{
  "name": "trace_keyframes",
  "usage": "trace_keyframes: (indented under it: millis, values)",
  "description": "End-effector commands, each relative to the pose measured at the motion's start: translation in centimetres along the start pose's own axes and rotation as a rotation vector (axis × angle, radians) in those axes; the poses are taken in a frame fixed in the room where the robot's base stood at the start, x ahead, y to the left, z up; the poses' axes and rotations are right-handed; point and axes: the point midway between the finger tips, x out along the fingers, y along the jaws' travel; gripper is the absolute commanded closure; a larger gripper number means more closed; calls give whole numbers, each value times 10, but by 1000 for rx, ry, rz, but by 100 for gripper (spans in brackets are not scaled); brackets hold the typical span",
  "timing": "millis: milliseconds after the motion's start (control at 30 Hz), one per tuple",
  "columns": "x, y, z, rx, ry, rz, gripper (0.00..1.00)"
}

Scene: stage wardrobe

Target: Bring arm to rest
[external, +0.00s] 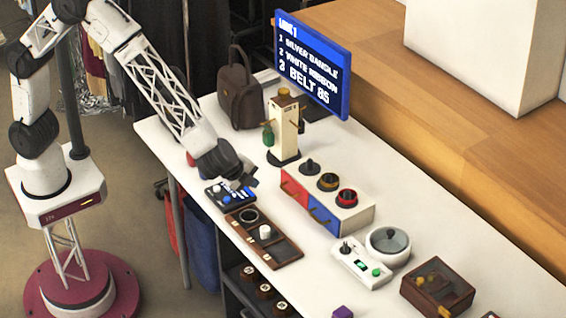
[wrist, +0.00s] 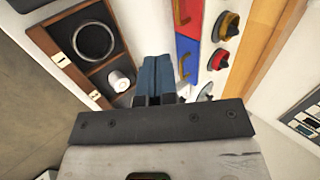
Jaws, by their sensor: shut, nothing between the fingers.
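My arm reaches from its base at the left over the white table (external: 400,235). My gripper (external: 252,183) is above the table, close to a small dark control box (external: 231,195) with blue parts; I cannot tell the exact gap. In the wrist view my gripper (wrist: 157,80) shows its two dark fingers together with nothing between them. Beyond them lies a brown wooden tray (wrist: 58,57) with a silver ring (wrist: 94,24) in one compartment and a white cylinder (wrist: 118,80) in another. The tray also shows in the external view (external: 290,262).
A red and blue drawer unit (external: 352,217) with knobs on top stands right of my gripper. Behind are a cream stand (external: 283,130), a brown handbag (external: 240,95) and a blue sign (external: 312,65). A white device (external: 361,266) and a brown case (external: 437,290) stand farther right.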

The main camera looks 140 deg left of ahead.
Motion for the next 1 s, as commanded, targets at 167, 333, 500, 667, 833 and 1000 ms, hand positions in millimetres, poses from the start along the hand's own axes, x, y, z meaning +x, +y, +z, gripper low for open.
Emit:
trace_keyframes:
  millis: [167,333,500,667,833,1000]
  values:
    - [0,0,0,0,0,0,100]
    - [0,0,0,0,0,0,100]
    - [-2,0,0,-1,1,0,100]
    - [-17,0,0,-7,5,4,100]
    - [-56,6,4,-23,13,18,100]
    - [-114,15,14,-46,24,47,100]
